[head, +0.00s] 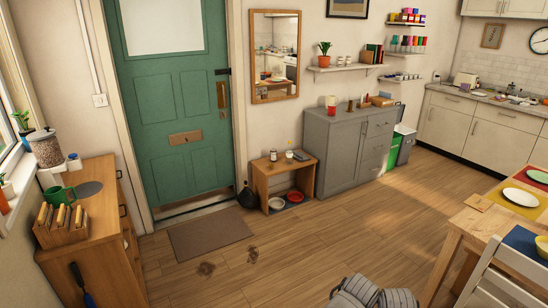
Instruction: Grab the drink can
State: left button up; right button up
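I cannot clearly make out a drink can in the head view. Small upright items (289,155) on the low wooden bench by the door are too small to identify. A red item (331,101) stands on the grey cabinet, and its kind is unclear. Several small coloured containers (408,42) stand on the wall shelves at the upper right; I cannot tell whether any is a drink can.
A wooden cabinet (112,221) stands at left. The grey cabinet (338,157) and low bench (257,184) stand along the back wall, right of the green door (172,105). A dining table (480,222) is at right. The middle wooden floor is mostly clear.

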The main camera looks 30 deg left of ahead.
aim_at(273, 152)
jog(key=i+l, duration=0.2)
jog(key=i, duration=0.2)
jog(key=i+u, duration=0.3)
jog(key=i+l+u, duration=0.25)
jog(key=i, duration=0.15)
jog(key=i+j+u, duration=0.1)
jog(key=i+u, duration=0.25)
jog(key=i+j+u, duration=0.1)
jog(key=u, duration=0.25)
jog(key=i+l+u, duration=0.1)
jog(key=i+u, duration=0.25)
jog(key=i+j, duration=0.1)
jog(key=i, duration=1.45)
jog(key=i+j+z, duration=0.2)
jog(key=i+z, duration=0.2)
jog(key=i+j+z, duration=1.15)
jog(key=j+z, duration=0.25)
jog(key=j, duration=0.45)
jog(key=j+z, duration=0.25)
jog(key=j, duration=0.45)
jog(key=k+j+z, duration=0.15)
jog(key=j+z, duration=0.15)
jog(key=j, duration=0.4)
